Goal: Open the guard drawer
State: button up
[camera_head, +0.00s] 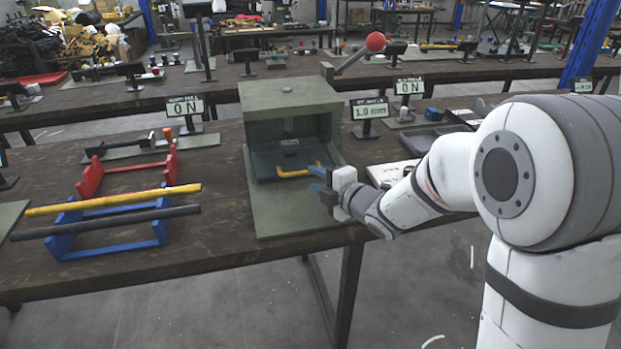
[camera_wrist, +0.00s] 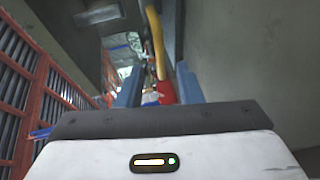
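The guard drawer (camera_head: 270,163) is a dark grey panel in the lower opening of a grey-green rivet press (camera_head: 290,98). A yellow bar handle (camera_head: 298,171) is on its front; the drawer appears to sit inside the housing. My gripper (camera_head: 316,180) has blue fingers and is just right of the handle, pointing toward it. In the wrist view the fingers (camera_wrist: 158,84) are apart, with the yellow handle (camera_wrist: 157,45) showing beyond and between them. I see nothing held. Whether a finger touches the handle cannot be told.
A lever with a red ball (camera_head: 375,41) rises at the press's right. A "1.0 mm" sign (camera_head: 370,108) and a white sheet (camera_head: 393,172) are right of it. Blue and red racks with yellow and black bars (camera_head: 110,200) stand left. The press's base plate front (camera_head: 290,215) is clear.

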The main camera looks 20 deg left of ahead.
aim_at(304, 173)
jog(key=x, duration=0.5)
grip_shut()
dwell(0.6)
